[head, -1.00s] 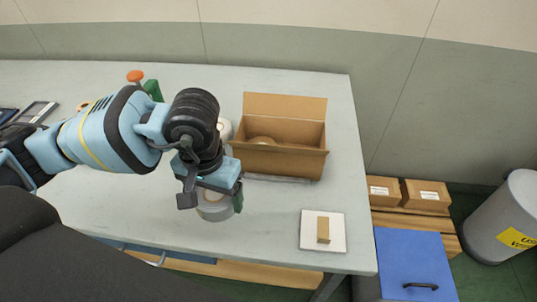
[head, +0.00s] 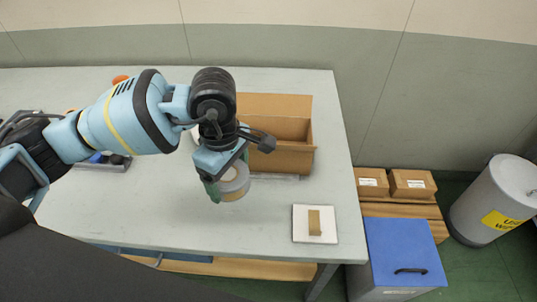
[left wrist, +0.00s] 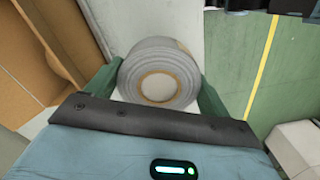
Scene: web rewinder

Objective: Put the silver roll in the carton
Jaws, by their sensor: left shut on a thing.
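The silver roll (head: 235,183) is a grey roll with a tan core ring. My left gripper (head: 228,180) is shut on it and holds it over the table, in front of the carton. In the left wrist view the roll (left wrist: 160,80) sits between the two green fingers of my left gripper (left wrist: 160,85). The open brown carton (head: 294,160) stands on the table just behind and right of the roll, its back flap raised. My left gripper hides part of the carton's front and left side. The carton also shows in the left wrist view (left wrist: 40,50). My right gripper is not in view.
A white square plate with a tan block (head: 314,222) lies at the table's front right. Right of the table are small brown boxes (head: 411,184), a blue-lidded bin (head: 405,255) and a grey bin (head: 497,200). The table (head: 160,215) is clear at front left.

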